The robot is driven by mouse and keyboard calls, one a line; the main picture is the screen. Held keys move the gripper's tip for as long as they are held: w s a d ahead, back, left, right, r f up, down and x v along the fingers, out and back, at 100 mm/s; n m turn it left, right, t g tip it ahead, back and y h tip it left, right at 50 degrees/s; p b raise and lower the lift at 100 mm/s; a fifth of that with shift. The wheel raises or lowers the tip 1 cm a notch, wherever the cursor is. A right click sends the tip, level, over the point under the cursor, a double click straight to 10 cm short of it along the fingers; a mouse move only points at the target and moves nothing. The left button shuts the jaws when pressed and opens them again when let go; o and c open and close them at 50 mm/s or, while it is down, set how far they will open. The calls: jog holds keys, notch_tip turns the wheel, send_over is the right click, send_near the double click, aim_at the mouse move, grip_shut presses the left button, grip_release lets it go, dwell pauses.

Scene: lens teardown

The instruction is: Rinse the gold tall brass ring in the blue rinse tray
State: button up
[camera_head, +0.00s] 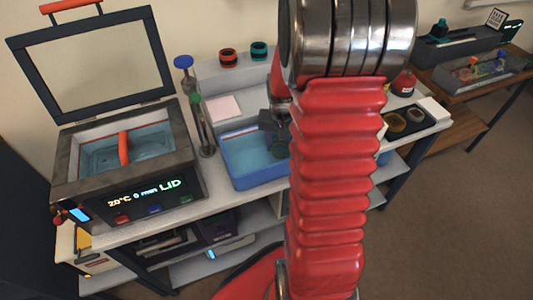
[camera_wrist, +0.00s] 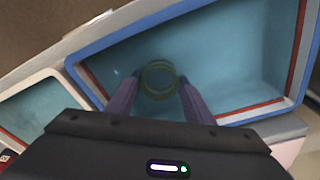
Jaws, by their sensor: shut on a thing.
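The blue rinse tray (camera_head: 229,167) stands on the bench with clear blue liquid in it. It also fills much of the wrist view, where its blue rim (camera_wrist: 140,27) runs along the top and left. My gripper (camera_head: 276,130) is over the tray in the head view, partly hidden by my arm. In the wrist view my gripper (camera_wrist: 159,88) has its two purple fingers on either side of the gold ring (camera_wrist: 158,66), holding it. The ring looks olive-gold and lies within the tray's outline. I cannot tell how deep it sits in the liquid.
An open-lidded bath (camera_head: 67,172) with an orange handle stands left of the tray. A blue-capped bottle (camera_head: 184,62) and a green-capped tube (camera_head: 201,130) stand between them. Red (camera_head: 228,58) and teal (camera_head: 259,50) rings sit on the shelf behind.

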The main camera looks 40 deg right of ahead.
jog(key=shift+r, duration=0.15)
jog(key=shift+r, duration=0.4)
jog(key=shift+f, duration=0.1)
jog(key=shift+f, duration=0.45)
jog(key=shift+r, duration=0.1)
dwell(0.5)
jog(key=shift+r, duration=0.45)
jog(key=shift+f, duration=0.15)
jog(key=shift+f, duration=0.4)
jog(key=shift+r, duration=0.1)
